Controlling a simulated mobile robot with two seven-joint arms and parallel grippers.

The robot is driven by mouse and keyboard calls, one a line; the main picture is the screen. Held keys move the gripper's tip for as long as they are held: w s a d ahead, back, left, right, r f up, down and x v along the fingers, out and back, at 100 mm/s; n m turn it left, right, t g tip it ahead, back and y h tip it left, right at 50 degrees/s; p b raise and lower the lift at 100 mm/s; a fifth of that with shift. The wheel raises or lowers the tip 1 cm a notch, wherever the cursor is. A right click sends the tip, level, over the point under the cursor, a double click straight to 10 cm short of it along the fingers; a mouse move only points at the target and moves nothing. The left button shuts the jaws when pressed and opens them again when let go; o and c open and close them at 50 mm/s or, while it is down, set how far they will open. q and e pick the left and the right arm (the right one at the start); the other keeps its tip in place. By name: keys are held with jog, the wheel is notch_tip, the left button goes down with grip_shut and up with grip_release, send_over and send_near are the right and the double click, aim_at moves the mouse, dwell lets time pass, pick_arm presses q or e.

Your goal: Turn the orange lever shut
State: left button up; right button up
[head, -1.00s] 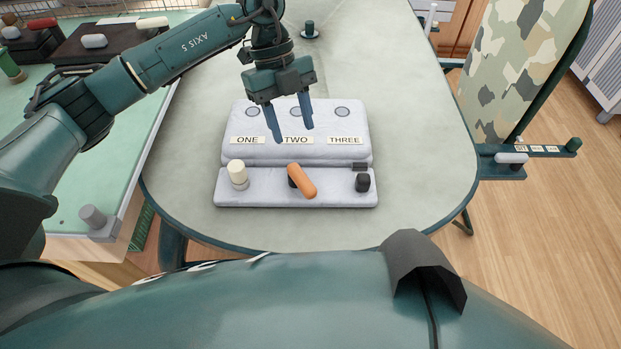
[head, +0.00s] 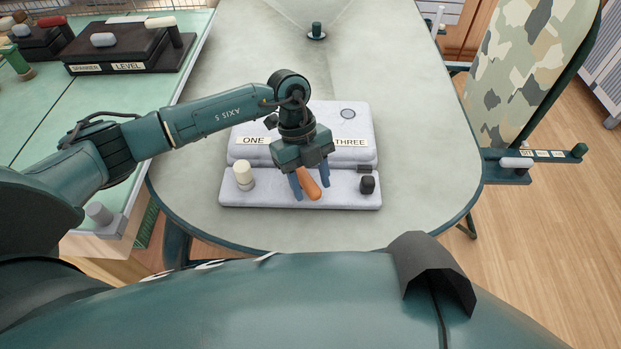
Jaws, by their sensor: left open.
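The orange lever (head: 309,184) sits in the middle of the front ledge of a pale grey panel (head: 226,190), slanting from upper left to lower right. My left gripper (head: 310,189) is open above it, with one blue finger on each side of the lever. Whether the fingers touch the lever cannot be told. The gripper hides the lever's upper end and the middle label. My right gripper is not in view.
On the same ledge, a cream knob (head: 243,175) stands left of the lever and a black knob (head: 367,184) right of it. A small dark green post (head: 316,31) stands at the table's far side. The table (head: 420,150) is clear right of the panel.

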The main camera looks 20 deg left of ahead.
pick_arm(q)
grip_shut()
dwell(0.5)
